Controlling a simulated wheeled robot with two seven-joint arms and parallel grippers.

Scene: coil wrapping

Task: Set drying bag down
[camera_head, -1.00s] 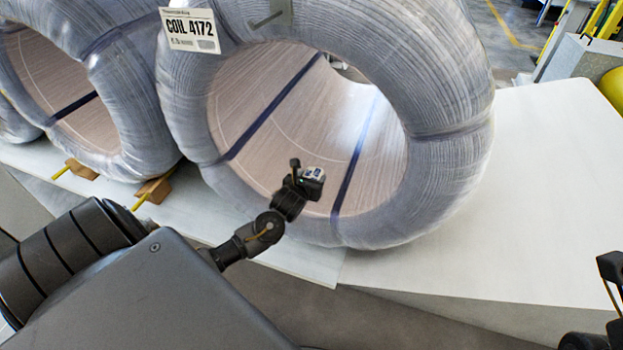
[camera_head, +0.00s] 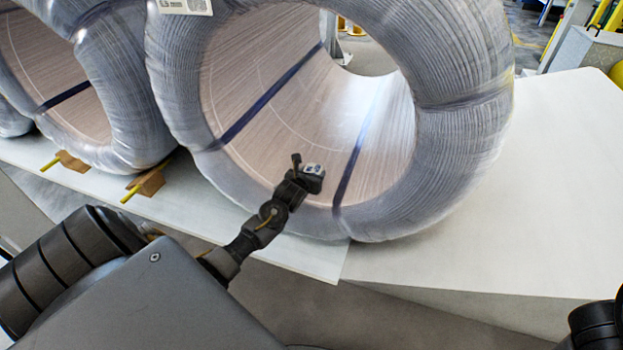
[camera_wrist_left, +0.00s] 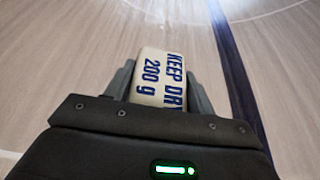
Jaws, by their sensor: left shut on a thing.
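The drying bag (camera_wrist_left: 160,75) is a small white packet with blue print reading "KEEP DRY 200 g". My left gripper (camera_wrist_left: 157,85) is shut on it, one finger on each side. In the head view the left gripper (camera_head: 308,176) is in front of the opening of the large wrapped coil (camera_head: 460,100), near its lower inner wall, and the bag (camera_head: 313,169) shows at its tip. I cannot tell how far the bag is from the coil's inner surface. Only a dark part of my right arm shows at the lower right; its gripper is out of view.
A second wrapped coil (camera_head: 130,100) stands close on the left. Brown wedges (camera_head: 150,184) with yellow rods lie at the coils' feet. The pale platform (camera_head: 560,170) is bare on the right. Dark blue straps (camera_head: 357,150) cross the coil's inner wall.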

